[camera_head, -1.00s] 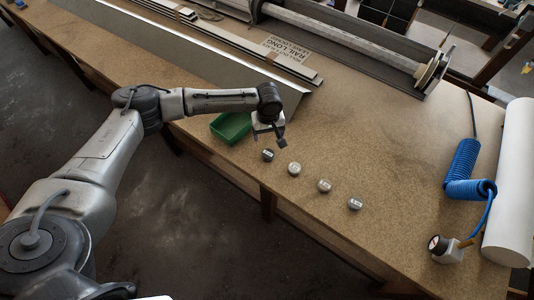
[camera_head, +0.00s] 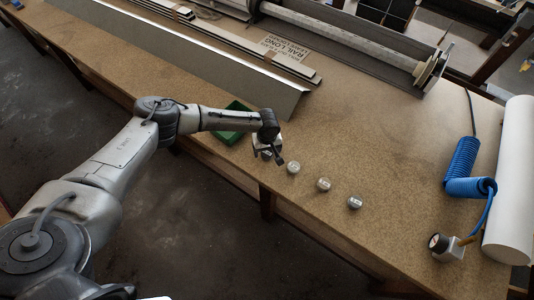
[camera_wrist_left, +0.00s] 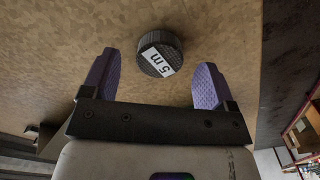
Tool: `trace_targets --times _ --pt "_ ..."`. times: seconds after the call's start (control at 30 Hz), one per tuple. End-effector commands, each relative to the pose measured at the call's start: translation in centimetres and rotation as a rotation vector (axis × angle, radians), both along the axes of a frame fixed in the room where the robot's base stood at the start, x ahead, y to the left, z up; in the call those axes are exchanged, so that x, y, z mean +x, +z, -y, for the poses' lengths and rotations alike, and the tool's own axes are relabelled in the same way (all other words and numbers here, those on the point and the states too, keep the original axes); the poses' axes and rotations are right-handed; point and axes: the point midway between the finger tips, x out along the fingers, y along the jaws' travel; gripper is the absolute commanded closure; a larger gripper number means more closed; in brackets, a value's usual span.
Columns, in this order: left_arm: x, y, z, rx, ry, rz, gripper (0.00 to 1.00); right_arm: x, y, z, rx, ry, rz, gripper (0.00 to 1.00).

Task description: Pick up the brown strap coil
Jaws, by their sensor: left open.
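Strap coils lie in a row near the table's front edge. In the head view three show clearly: a grey one (camera_head: 293,168), a faintly brownish one (camera_head: 324,185) and a grey one (camera_head: 355,203). A darker coil (camera_head: 266,156) at the row's left end is mostly covered by my left gripper (camera_head: 273,157). In the left wrist view a dark grey-brown ribbed coil (camera_wrist_left: 160,52) with a white "5 m" label lies between and just ahead of the open, empty purple fingers, apart from both. I cannot tell for certain which coil is brown. My right gripper is out of view.
A green tray (camera_head: 230,134) stands behind my left forearm. Long metal profiles (camera_head: 200,65) lie along the back. A blue coiled hose (camera_head: 462,170) and a white roll (camera_head: 512,185) are at the right. The table's middle right is clear.

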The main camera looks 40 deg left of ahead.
Motion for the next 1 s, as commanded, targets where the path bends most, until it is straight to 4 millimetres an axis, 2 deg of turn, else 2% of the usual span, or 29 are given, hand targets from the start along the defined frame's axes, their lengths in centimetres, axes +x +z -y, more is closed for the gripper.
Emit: trace_targets --times 0.2,0.47,1.0 --pt "0.0 -1.9 0.0 -0.001 0.0 0.0 0.2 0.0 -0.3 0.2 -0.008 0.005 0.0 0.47" --pt "0.0 -2.0 0.0 -0.001 0.0 0.001 0.2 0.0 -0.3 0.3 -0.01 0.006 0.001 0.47" --pt "0.0 -2.0 0.0 -0.001 0.0 0.001 0.7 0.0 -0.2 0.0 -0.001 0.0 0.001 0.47"
